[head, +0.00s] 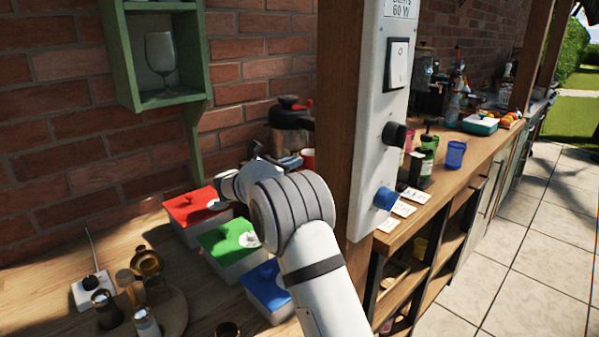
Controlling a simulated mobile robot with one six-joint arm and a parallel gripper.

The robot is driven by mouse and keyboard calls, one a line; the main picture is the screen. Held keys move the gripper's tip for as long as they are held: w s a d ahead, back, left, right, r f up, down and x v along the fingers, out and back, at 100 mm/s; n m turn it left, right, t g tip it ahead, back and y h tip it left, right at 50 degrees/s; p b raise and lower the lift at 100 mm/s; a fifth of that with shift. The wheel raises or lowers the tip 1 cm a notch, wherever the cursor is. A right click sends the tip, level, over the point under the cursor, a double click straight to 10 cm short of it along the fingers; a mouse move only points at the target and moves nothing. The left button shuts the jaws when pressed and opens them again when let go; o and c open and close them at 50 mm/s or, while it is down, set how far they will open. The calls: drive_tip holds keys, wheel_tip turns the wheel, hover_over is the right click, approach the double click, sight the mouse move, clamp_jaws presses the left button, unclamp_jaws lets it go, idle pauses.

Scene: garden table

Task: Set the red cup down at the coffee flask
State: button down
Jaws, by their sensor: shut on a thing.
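The red cup (307,159) shows as a small red patch beside the wooden post, which hides part of it. My gripper (290,161) is at the cup's left side, small and partly covered by my own arm; it is shut on the cup. A dark, rounded vessel with a lid and a red part (290,114), which looks like the coffee flask, stands against the brick wall just behind and above the cup. The gap between cup and flask cannot be judged, and what the cup rests on is hidden.
Red (190,205), green (229,238) and blue (268,287) lidded boxes stand in a row under my arm. The wooden post (340,120) with a switch panel (385,130) rises close on the right. A round tray (172,316) with jars is at the lower left.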

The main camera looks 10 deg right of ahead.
drive_tip(key=shift+x, duration=1.5)
drive_tip(key=shift+a+f+b, duration=0.1)
drive_tip(key=shift+f+b, duration=0.2)
drive_tip(key=shift+f, duration=1.4)
drive_tip(key=c, duration=1.5)
unclamp_jaws()
drive_tip(key=shift+f, duration=0.1)
drive_tip(key=v, duration=1.2)
drive_tip(key=shift+s, duration=0.1)
